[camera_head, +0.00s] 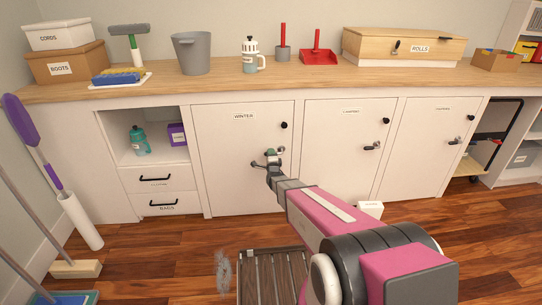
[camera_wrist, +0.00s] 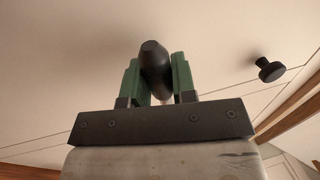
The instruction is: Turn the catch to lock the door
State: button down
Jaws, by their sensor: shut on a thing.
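The white cabinet door labelled WINTER (camera_head: 235,165) stands closed, flush with the cabinet front. My gripper (camera_head: 272,158) is at the catch on the right side of this door. In the wrist view, the green fingers of my gripper (camera_wrist: 156,82) are shut on the catch's dark, rounded handle (camera_wrist: 153,56), one finger on each side. In the head view my gripper hides most of the catch, so its exact angle is hard to tell. A round black knob (camera_head: 284,125) sits above the catch; it also shows at right in the wrist view (camera_wrist: 270,70).
Two similar doors with catches (camera_head: 372,146) stand to the right. An open shelf (camera_head: 158,157) and drawers (camera_head: 160,204) are at left. A slatted rack (camera_head: 272,275) and a small white box (camera_head: 370,209) are on the floor near my arm. Brooms lean at far left.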

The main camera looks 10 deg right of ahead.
jog(key=c, duration=0.9)
grip_release()
jog(key=shift+c, duration=0.2)
jog(key=s+f, duration=0.2)
jog(key=s, duration=0.8)
jog(key=shift+s, duration=0.3)
